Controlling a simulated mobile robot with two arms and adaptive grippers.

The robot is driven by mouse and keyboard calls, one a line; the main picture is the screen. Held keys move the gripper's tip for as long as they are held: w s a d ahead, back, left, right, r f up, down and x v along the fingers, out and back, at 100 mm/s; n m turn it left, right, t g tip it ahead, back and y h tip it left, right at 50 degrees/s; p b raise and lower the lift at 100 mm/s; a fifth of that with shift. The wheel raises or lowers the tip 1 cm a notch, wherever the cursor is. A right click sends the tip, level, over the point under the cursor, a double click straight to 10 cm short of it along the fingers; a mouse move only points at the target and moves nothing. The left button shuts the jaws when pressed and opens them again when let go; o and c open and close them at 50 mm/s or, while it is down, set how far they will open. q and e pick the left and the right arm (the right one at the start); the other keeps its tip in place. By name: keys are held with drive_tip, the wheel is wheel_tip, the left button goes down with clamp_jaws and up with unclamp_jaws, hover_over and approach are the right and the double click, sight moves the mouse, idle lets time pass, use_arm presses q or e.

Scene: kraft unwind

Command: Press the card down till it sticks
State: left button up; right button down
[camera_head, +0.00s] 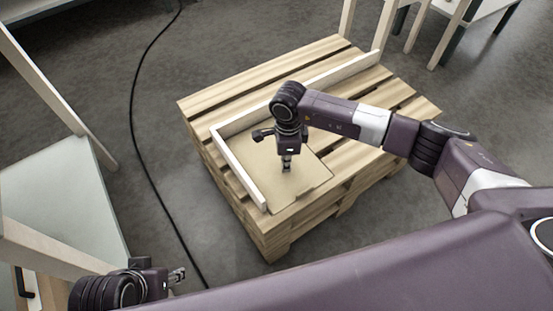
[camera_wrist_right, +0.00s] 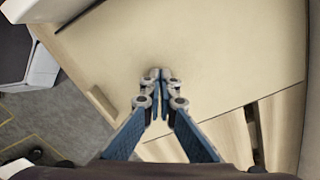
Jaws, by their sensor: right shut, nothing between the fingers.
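The tan kraft card (camera_head: 262,172) lies flat on the wooden pallet (camera_head: 215,98), in the corner formed by white rails. It fills much of the right wrist view (camera_wrist_right: 220,50), with its near edge showing. My right gripper (camera_head: 286,168) points down over the middle of the card with its fingers together and empty. In the right wrist view the shut fingertips (camera_wrist_right: 160,74) are over the card; I cannot tell whether they touch it. My left gripper (camera_head: 177,276) is at the lower left, away from the pallet, its jaw state unclear.
A white rail (camera_head: 238,166) stands along the card's left side and another (camera_head: 335,72) along the back. A black cable (camera_head: 135,130) runs over the floor left of the pallet. A pale table (camera_head: 65,195) stands at the left.

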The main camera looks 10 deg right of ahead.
use_arm(q)
drive_tip(key=shift+w+f, duration=0.1)
drive_tip(key=shift+f, duration=0.15)
use_arm(e)
drive_tip(key=shift+f, duration=0.35)
use_arm(q)
drive_tip(key=shift+w+d+f+b, duration=0.1)
drive_tip(key=shift+w+b, duration=0.15)
drive_tip(key=shift+b, duration=0.15)
use_arm(e)
drive_tip(key=shift+f, duration=0.15)
use_arm(q)
drive_tip(key=shift+s+f, duration=0.15)
drive_tip(key=shift+s, duration=0.25)
use_arm(e)
drive_tip(key=shift+s+f, duration=0.1)
idle(1.7)
